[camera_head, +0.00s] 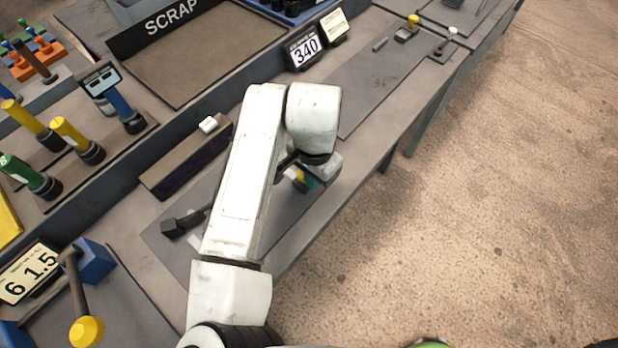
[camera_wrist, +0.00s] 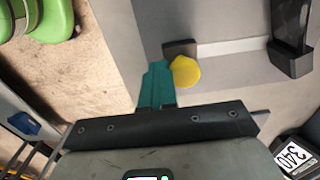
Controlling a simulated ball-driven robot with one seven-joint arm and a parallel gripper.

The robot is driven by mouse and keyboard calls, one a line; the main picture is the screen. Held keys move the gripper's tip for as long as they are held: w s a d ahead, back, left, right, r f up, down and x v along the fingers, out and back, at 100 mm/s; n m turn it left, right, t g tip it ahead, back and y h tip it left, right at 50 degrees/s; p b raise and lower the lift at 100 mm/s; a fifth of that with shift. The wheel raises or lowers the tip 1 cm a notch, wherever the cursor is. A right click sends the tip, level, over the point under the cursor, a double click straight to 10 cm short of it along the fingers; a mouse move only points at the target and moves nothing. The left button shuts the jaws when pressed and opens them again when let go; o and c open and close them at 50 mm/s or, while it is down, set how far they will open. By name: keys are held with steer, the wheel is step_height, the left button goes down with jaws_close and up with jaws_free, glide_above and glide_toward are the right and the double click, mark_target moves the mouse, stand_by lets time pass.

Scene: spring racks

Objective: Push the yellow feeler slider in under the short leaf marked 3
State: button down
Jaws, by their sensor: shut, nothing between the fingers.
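A round yellow knob, which looks like the yellow slider's (camera_wrist: 185,72), shows in the wrist view beside a small dark block (camera_wrist: 180,48). A pale strip runs right from there to a larger dark block (camera_wrist: 291,48). In the head view a bit of yellow (camera_head: 299,176) shows beside my gripper, partly hidden by my arm. My gripper (camera_wrist: 157,82) has teal fingers, shut and empty, right beside the knob; touching or apart is unclear. It also shows in the head view (camera_head: 311,181). The mark 3 is not readable, and I cannot pick out the short leaf.
A SCRAP tray (camera_head: 205,55) lies at the back. A 340 display (camera_head: 304,48) stands near it. A brown block (camera_head: 186,160) lies left of my arm. Several coloured-handled tools stand at left. A yellow-ended lever (camera_head: 86,331) is at lower left. Another yellow knob (camera_head: 413,19) is far right.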

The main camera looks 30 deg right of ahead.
step_height(320, 180, up, 7)
steer(key=p, duration=0.5)
steer(key=shift+p, duration=0.35)
stand_by(0.7)
steer(key=d+r+n+t+h+b, duration=0.1)
steer(key=d+r+n+t+h, duration=0.15)
steer(key=d, duration=0.85)
steer(key=d+r+n+t+h, duration=0.1)
steer(key=d+r+n+h, duration=0.15)
steer(key=d, duration=0.85)
steer(key=s+a+f+n+g+y, duration=0.1)
steer(key=s+a+f+n+y, duration=0.1)
steer(key=s+a+f+n, duration=0.2)
steer(key=s+a+f+n+g+y+b, duration=0.1)
steer(key=s+a+f+n, duration=0.3)
steer(key=s+a+f, duration=0.5)
steer(key=s+f+y, duration=0.1)
steer(key=s+f, duration=0.2)
steer(key=s, duration=0.3)
steer(key=shift+s+a+f+n+y+b, duration=0.15)
steer(key=shift+s+f+n+y+b, duration=0.15)
steer(key=shift+s+y, duration=0.1)
